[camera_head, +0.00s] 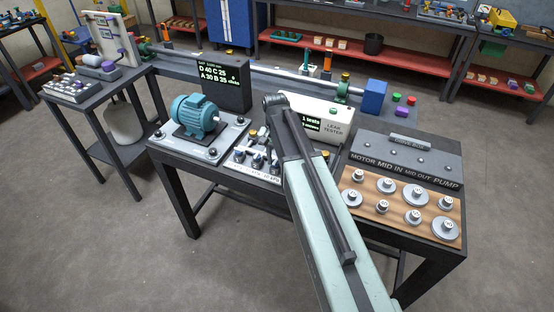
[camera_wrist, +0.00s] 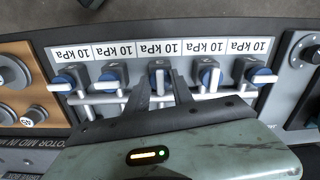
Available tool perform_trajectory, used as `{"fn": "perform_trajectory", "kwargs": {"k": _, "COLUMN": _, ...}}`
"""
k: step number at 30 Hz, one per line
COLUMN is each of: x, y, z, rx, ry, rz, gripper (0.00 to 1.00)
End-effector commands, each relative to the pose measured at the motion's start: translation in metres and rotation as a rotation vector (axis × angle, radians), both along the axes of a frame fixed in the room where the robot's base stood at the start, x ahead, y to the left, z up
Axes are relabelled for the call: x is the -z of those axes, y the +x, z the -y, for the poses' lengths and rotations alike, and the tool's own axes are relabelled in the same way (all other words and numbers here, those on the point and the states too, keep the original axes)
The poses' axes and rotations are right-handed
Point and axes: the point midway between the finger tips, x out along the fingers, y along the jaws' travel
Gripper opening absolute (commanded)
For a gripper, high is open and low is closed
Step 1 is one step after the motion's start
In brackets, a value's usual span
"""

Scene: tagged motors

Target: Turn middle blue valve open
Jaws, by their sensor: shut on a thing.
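A row of several blue valves with white lever handles shows in the wrist view, below labels reading 10 kPa. The middle blue valve (camera_wrist: 159,73) sits between the fingers of my gripper (camera_wrist: 161,88), which is shut on its white handle. The handle points down the picture, between the fingers. To its right, another valve (camera_wrist: 209,75) also has its handle pointing down the picture. The outer valves, left (camera_wrist: 62,83) and right (camera_wrist: 262,77), have handles lying sideways. In the head view the valve panel (camera_head: 246,167) is partly hidden by my arm.
A teal motor (camera_head: 195,115) stands on a plate left of the panel. A white leak tester (camera_head: 335,128) stands behind it. A wooden board (camera_head: 398,187) with several metal weights lies to the right. A black display (camera_head: 225,84) stands behind the motor.

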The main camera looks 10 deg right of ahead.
Motion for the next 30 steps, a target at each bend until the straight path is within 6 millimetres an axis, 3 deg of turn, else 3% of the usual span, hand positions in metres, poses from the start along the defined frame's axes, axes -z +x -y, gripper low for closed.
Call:
{"fn": "perform_trajectory", "kwargs": {"k": 11, "x": 0.0, "y": 0.001, "z": 0.001, "rx": 0.004, "ry": -0.003, "rz": 0.004, "gripper": 0.0}}
{"fn": "perform_trajectory", "kwargs": {"k": 12, "x": 0.0, "y": 0.002, "z": 0.001, "rx": 0.004, "ry": -0.002, "rz": 0.005, "gripper": 0.4}}
{"fn": "perform_trajectory", "kwargs": {"k": 14, "x": 0.0, "y": 0.001, "z": 0.001, "rx": 0.004, "ry": -0.003, "rz": 0.003, "gripper": 0.5}}
{"fn": "perform_trajectory", "kwargs": {"k": 23, "x": -0.001, "y": 0.001, "z": 0.0, "rx": 0.003, "ry": -0.002, "rz": 0.001, "gripper": 0.5}}
{"fn": "perform_trajectory", "kwargs": {"k": 30, "x": -0.027, "y": 0.0, "z": 0.0, "rx": 0.003, "ry": -0.002, "rz": 0.001, "gripper": 0.5}}
